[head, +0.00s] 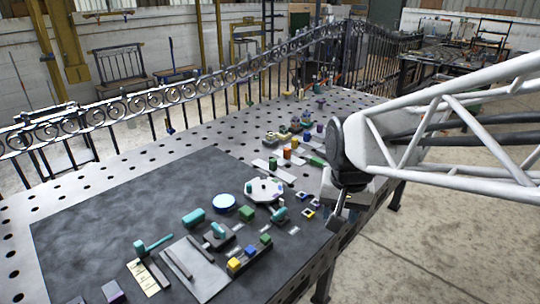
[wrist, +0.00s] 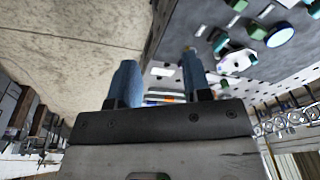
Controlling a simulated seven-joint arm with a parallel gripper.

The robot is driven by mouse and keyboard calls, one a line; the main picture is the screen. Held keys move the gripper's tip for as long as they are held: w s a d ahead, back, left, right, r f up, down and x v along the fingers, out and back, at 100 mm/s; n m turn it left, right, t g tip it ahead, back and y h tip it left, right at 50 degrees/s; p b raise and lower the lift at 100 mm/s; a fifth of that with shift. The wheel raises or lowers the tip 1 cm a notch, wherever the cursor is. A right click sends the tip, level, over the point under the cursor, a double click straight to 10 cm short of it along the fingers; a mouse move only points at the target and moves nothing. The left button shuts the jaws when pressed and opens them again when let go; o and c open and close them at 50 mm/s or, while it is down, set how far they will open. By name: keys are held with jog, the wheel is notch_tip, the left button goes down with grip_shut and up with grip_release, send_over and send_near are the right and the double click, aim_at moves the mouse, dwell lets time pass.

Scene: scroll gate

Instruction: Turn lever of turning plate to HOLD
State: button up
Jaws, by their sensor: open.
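The white, many-sided plate with small pegs (head: 264,190), which looks like the turning plate, lies right of centre on the dark mat. It also shows in the wrist view (wrist: 238,62). A teal-handled lever (head: 278,214) stands at its near side, and a teal part beside the plate shows in the wrist view (wrist: 218,40). I cannot tell whether they join the plate. No HOLD mark is readable. My gripper (head: 338,218) is near the table's right edge, right of the plate and apart from it. In the wrist view my gripper (wrist: 158,68) is open and empty.
Other teal levers (head: 150,246) stand on the mat (head: 90,215). Several small blocks crowd the table behind the plate. A scrolled metal gate (head: 180,92) runs along the back.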

jog(key=w+a+f+m+g, duration=0.1)
jog(key=w+a+f+m, duration=0.15)
jog(key=w, duration=0.45)
jog(key=w+a+f+m, duration=0.1)
jog(key=w+a+f, duration=0.15)
jog(key=w, duration=0.35)
jog(key=m, duration=0.2)
send_over(280, 211)
jog(key=shift+g, duration=0.4)
notch_tip(280, 211, down, 9)
jog(key=shift+s+d+r, duration=0.1)
jog(key=shift+r, duration=0.1)
jog(key=shift+w+f+m, duration=0.2)
jog(key=shift+m, duration=0.05)
jog(key=shift+f, duration=0.1)
jog(key=shift+f, duration=3.8)
grip_shut()
